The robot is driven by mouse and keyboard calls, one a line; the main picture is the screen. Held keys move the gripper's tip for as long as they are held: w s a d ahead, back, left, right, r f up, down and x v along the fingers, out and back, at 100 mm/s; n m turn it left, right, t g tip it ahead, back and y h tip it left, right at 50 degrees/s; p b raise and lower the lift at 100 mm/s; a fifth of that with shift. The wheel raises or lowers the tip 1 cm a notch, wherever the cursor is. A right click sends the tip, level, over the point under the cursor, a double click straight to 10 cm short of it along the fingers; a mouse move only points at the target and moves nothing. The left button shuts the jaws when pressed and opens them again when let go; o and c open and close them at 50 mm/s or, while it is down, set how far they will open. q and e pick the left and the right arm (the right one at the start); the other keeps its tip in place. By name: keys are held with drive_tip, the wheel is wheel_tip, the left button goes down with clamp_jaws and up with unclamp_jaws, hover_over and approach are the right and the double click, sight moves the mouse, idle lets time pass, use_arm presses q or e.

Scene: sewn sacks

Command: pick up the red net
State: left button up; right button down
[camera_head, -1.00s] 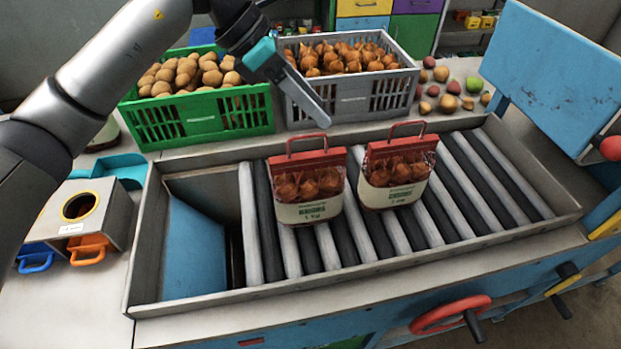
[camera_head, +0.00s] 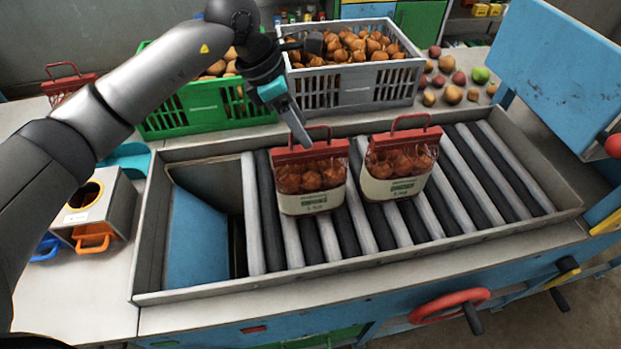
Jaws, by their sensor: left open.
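Two red nets of onions with red tops, red handles and white labels stand upright side by side on the rollers: a left one (camera_head: 312,178) and a right one (camera_head: 400,165). A third red-topped net (camera_head: 66,84) shows partly at the far left, behind my left arm. My left gripper (camera_head: 300,138) is open and points down at the left net's red top and handle. Its finger overlaps the handle in the picture; whether it touches I cannot tell. One finger hides most of the other. My right gripper is out of view.
A green crate (camera_head: 205,112) of potatoes and a grey crate (camera_head: 345,90) of onions stand behind the rollers. Loose vegetables (camera_head: 453,95) lie to their right. A blue panel (camera_head: 555,70) rises at the right. A metal box (camera_head: 92,210) stands left of the roller tray (camera_head: 400,262).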

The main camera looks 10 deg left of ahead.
sight(310, 171)
use_arm(q)
drive_tip(key=f, duration=0.2)
drive_tip(key=d+f+p, duration=0.1)
drive_tip(key=f, duration=0.1)
drive_tip(key=shift+s+d+f, duration=0.15)
drive_tip(key=shift+s, duration=0.05)
drive_tip(key=shift+w+d+f, duration=0.1)
drive_tip(key=shift+f, duration=0.2)
drive_tip(key=shift+c, duration=0.3)
drive_tip(key=c, duration=0.9)
clamp_jaws()
drive_tip(key=shift+f, duration=0.15)
